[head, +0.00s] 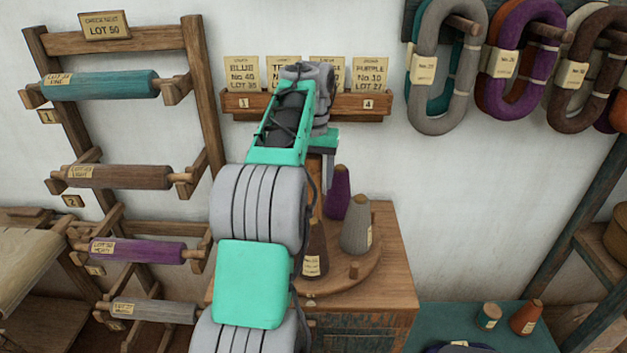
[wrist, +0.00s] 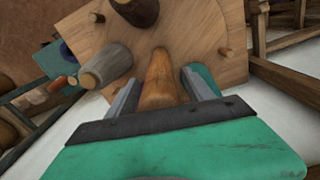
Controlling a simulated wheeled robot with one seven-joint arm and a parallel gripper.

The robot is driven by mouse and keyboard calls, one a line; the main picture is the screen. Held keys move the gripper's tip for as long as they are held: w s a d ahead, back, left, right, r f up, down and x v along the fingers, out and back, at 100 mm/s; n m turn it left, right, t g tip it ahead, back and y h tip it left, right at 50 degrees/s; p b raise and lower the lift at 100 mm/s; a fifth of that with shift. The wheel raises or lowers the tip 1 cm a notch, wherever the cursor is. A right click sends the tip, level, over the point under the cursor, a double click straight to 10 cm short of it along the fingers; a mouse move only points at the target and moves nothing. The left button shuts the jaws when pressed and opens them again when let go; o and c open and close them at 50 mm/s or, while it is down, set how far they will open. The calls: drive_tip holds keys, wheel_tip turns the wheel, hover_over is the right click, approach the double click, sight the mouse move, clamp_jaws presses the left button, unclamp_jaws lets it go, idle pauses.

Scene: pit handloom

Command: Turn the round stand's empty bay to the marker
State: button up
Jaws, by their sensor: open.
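The round stand (head: 372,272) is a wooden disc on top of a wooden cabinet. In the head view a dark brown cone (head: 315,250), a grey cone (head: 356,225) and a purple cone (head: 337,195) stand on it. A bare peg (head: 353,269) shows at its front right. The disc (wrist: 195,30) also shows in the wrist view, with a bare peg (wrist: 225,52) near its edge. My gripper (wrist: 162,82) is open, its fingers on either side of a tapered wooden post (wrist: 158,75), contact unclear. A teal shape (wrist: 205,78) is partly hidden behind the right finger. I cannot make out the marker clearly.
A wooden rack (head: 205,90) with several yarn rolls stands left. A card shelf (head: 350,103) and hanging yarn hanks (head: 440,65) are on the wall. A teal-topped table (head: 440,320) with small cones stands right of the cabinet (head: 385,315). My arm hides the stand's left side.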

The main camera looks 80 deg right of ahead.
drive_tip(key=shift+c, duration=0.4)
clamp_jaws()
idle(0.4)
